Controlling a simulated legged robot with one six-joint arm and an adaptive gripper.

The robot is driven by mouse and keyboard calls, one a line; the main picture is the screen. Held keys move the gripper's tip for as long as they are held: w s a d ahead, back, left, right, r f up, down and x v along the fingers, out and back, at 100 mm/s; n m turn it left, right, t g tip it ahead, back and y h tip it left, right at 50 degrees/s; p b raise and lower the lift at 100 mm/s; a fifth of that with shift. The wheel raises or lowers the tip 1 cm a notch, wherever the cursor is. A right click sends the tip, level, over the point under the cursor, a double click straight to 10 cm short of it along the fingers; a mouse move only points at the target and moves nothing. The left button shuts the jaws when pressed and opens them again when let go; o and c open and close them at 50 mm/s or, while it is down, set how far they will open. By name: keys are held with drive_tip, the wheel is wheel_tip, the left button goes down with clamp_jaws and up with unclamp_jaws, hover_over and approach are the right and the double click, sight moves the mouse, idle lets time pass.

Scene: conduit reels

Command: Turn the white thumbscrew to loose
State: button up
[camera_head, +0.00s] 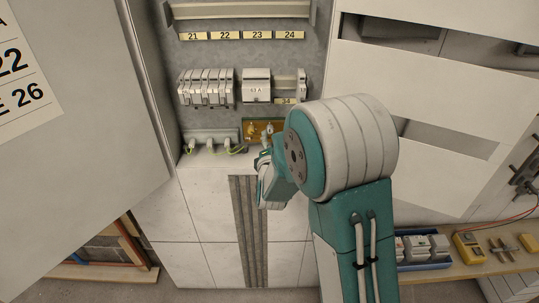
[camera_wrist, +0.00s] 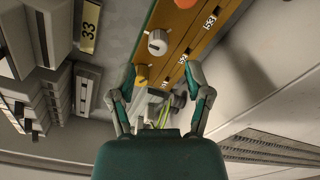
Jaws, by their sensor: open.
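The white thumbscrew (camera_wrist: 157,42) is a round white knob with a grey mark on its face. It sits on an ochre strip (camera_wrist: 207,40) between a yellow knob (camera_wrist: 143,74) and an orange knob (camera_wrist: 185,4). My gripper (camera_wrist: 160,68) is open, with one finger on each side of the strip's near end. The white thumbscrew lies beyond the fingertips, apart from them, and nothing is between the fingers' pads that I can see held. In the head view my gripper (camera_head: 263,158) is just below the ochre panel (camera_head: 250,124), and my arm hides part of that area.
Green-yellow wires (camera_wrist: 163,115) run below the strip. In the head view a cabinet door (camera_head: 80,120) stands left, and a shelf (camera_head: 460,267) with parts lies right.

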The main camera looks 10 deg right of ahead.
drive_tip(key=s+a, duration=0.1)
drive_tip(key=s, duration=0.6)
drive_tip(key=shift+s+a, duration=0.35)
drive_tip(key=shift+a, duration=0.05)
